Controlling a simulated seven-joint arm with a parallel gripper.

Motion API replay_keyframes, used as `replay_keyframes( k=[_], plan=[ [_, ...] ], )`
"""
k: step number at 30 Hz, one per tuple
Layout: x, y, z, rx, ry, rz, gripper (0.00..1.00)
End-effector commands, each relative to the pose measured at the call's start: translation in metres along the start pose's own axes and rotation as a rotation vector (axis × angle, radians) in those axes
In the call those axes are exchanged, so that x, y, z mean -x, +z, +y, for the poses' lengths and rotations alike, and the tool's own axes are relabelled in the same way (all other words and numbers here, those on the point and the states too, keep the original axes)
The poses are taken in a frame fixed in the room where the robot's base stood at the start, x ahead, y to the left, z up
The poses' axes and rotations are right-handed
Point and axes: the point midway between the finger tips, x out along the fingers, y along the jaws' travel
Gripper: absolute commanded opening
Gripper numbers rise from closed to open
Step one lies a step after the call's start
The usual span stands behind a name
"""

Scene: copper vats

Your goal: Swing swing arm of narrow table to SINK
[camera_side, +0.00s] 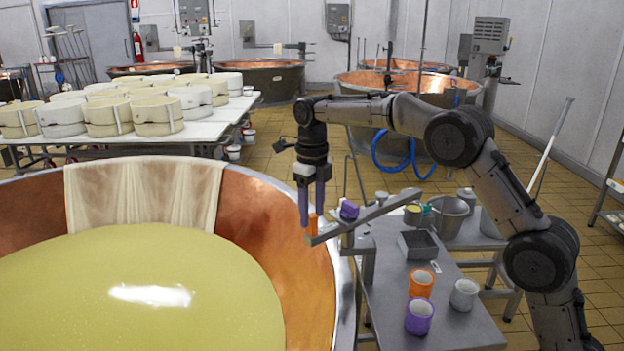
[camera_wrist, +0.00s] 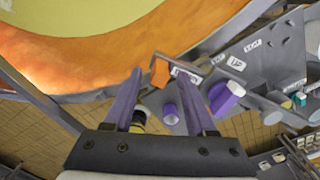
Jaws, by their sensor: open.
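The swing arm (camera_side: 375,215) is a grey bar on the narrow table (camera_side: 385,285). It reaches from above the table out to the copper vat's rim. An orange piece (camera_side: 312,225) stands at its vat-side end, and also shows in the wrist view (camera_wrist: 160,72). A purple knob (camera_side: 348,210) sits on or close behind the bar. My gripper (camera_side: 311,218) points down with open purple fingers right at the orange piece. In the wrist view the piece lies near the fingertips; contact cannot be told. A white label (camera_wrist: 186,77) lies near it, too small to read surely.
The large copper vat (camera_side: 265,225) of yellow liquid is at left. An orange cup (camera_side: 421,283), a purple cup (camera_side: 419,316), a grey cup (camera_side: 464,294) and a grey square tray (camera_side: 418,244) occupy the narrow table. Buckets stand behind. A table (camera_side: 215,128) with white moulds is farther back.

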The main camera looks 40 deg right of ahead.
Motion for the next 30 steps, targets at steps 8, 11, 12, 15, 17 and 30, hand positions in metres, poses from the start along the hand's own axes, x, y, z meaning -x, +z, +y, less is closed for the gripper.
replay_keyframes(
  k=[8, 11, 12, 15, 17, 30],
  plan=[
    [0.062, 0.001, 0.0, 0.0, -0.001, -0.006, 0.56],
    [0.082, 0.001, 0.0, 0.0, -0.001, -0.005, 0.56],
    [0.088, 0.001, 0.0, 0.0, -0.001, -0.004, 0.56],
    [0.098, 0.001, 0.0, 0.0, 0.0, -0.003, 0.56],
    [0.103, 0.001, 0.0, 0.0, 0.0, -0.003, 0.56],
    [0.111, 0.0, 0.0, 0.0, 0.0, -0.001, 0.56]
  ],
)
